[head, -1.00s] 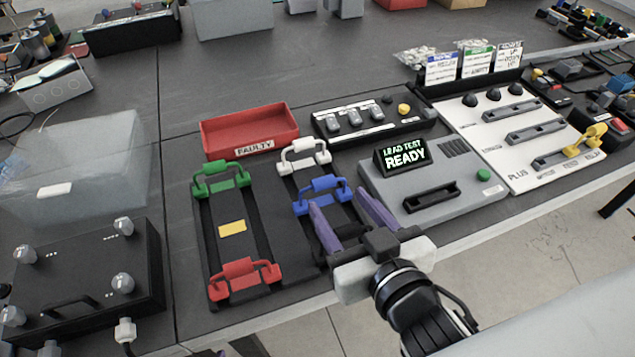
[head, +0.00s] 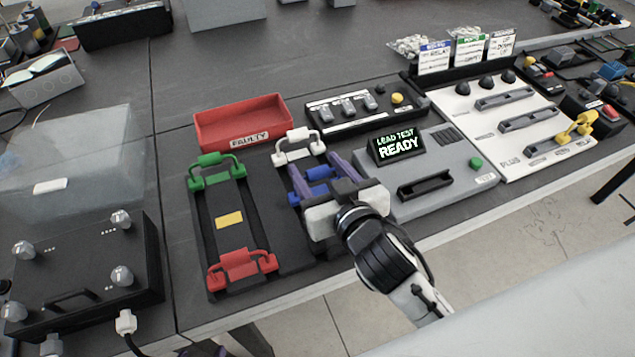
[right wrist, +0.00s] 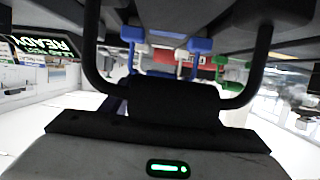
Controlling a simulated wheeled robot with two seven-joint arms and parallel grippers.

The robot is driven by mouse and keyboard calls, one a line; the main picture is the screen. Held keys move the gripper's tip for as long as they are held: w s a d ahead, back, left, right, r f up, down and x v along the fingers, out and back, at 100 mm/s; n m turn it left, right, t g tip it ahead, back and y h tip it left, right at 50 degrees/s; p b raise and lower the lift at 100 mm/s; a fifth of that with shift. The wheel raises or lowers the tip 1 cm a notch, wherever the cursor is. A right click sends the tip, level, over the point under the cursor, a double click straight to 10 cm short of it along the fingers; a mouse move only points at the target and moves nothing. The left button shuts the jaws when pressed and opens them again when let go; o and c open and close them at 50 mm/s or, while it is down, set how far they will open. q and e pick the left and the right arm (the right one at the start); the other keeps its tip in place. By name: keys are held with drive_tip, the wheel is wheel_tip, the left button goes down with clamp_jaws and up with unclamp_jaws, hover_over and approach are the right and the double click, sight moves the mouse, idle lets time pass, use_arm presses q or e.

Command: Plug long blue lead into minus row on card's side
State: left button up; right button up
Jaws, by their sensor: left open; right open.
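The blue lead (head: 320,173), a bar handle with two plug ends, sits in the dark rack (head: 262,195) below the white lead (head: 299,140). My right gripper (head: 314,163) is open, its purple fingers at either side of the blue lead; I cannot tell whether they touch it. In the right wrist view, blue ends (right wrist: 201,45) show between the dark fingers. The white card panel (head: 515,140) at the right has slotted rows, one marked PLUS; the minus marking is not legible. A purple sliver at the head view's bottom edge seems to be my left gripper (head: 222,351).
Green (head: 215,168) and red (head: 240,264) leads sit in the rack's left part. The lead tester (head: 450,170) reads READY. A yellow lead (head: 577,130) stands on the panel's nearest row. The red FAULTY tray (head: 243,120) is behind the rack.

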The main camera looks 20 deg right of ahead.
drive_tip(key=shift+c, duration=0.2)
drive_tip(key=c, duration=1.1)
drive_tip(key=shift+r, duration=0.1)
